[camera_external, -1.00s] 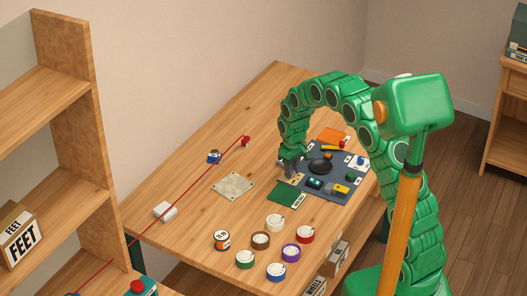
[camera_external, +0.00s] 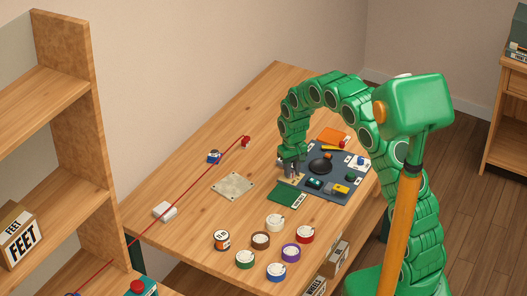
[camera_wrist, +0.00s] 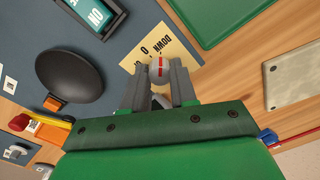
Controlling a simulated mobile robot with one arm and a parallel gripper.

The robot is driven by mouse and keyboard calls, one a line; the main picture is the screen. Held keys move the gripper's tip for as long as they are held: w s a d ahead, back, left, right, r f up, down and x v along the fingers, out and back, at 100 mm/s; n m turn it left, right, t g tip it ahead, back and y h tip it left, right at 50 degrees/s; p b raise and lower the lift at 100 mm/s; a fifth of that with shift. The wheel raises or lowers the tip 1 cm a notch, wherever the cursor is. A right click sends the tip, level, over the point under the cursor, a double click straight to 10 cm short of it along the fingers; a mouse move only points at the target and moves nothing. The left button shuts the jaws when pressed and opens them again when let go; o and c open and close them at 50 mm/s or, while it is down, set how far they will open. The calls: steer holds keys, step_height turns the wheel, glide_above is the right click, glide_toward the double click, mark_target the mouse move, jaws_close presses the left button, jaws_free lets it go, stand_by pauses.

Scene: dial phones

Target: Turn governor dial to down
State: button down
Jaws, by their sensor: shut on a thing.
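The governor dial (camera_wrist: 159,70) is a small round grey knob with a red line on it. It sits at a pale yellow card (camera_wrist: 178,42) printed with "DOWN", upside down in the wrist view; the card's other lettering is partly hidden. My gripper (camera_wrist: 158,82) is shut on the dial, with one grey finger on each side of it. The red line runs roughly up and down in the wrist view, pointing near the "DOWN" word. In the external view my gripper (camera_external: 291,170) reaches down at the left edge of the dark mat, and the dial is too small to make out.
Close by on the dark mat (camera_external: 335,168) are a black round piece (camera_wrist: 69,76) with an orange end and a green switch box (camera_wrist: 92,12). A green board (camera_external: 288,195) and a metal plate (camera_external: 233,185) lie nearby. Several tape rolls (camera_external: 275,223) stand towards the front.

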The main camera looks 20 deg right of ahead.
mark_target(292, 172)
steer(key=c, duration=0.9)
jaws_free()
steer(key=shift+r, duration=0.1)
step_height(292, 172, up, 7)
steer(key=shift+w+f, duration=0.1)
steer(key=shift+r, duration=0.45)
